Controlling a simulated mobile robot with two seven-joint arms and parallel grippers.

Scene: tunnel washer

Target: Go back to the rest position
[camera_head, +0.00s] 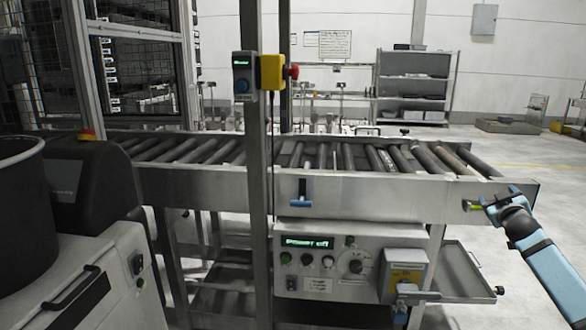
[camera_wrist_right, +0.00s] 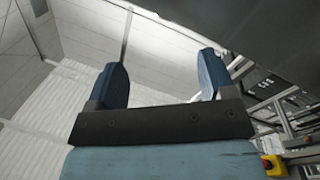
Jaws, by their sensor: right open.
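My right arm comes in from the lower right of the head view, and its gripper (camera_head: 490,201) is beside the right end of the roller conveyor (camera_head: 400,196). I cannot tell from this view whether it touches the conveyor's side plate. In the right wrist view the gripper (camera_wrist_right: 161,85) shows two blue fingers spread wide apart, with nothing between them. That view looks up past the fingers toward the wall and ceiling. My left gripper is in neither view.
A control panel (camera_head: 318,263) with a display and knobs sits below the conveyor. A post carries a yellow box with a red button (camera_head: 272,72). A dark machine (camera_head: 95,185) stands at left. An open metal flap (camera_head: 462,268) juts out lower right.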

